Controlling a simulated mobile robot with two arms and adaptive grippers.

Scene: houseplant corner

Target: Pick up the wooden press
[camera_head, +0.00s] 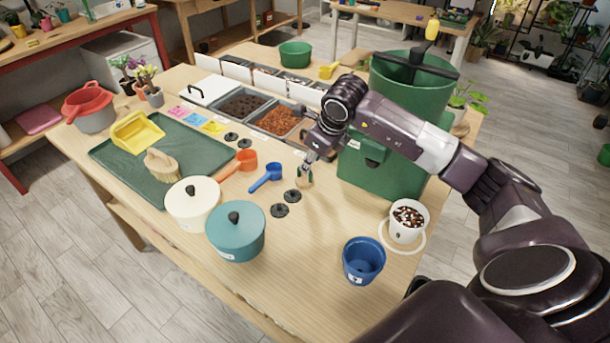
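A small wooden piece with a dark green part (304,179), which looks like the wooden press, stands on the table right of the blue scoop. It is small and partly hidden by my gripper, so its shape is unclear. My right gripper (308,165) points down directly over it, with the fingers at or just above its top. I cannot tell whether the fingers touch it or how far apart they are. My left gripper is out of view.
A blue scoop (267,178) and black discs (280,210) lie close by. A green box (377,178) stands just right of the gripper. Lidded white (193,205) and teal (236,236) pots, a blue pot (363,262) and a white pot (407,228) stand nearer the front edge.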

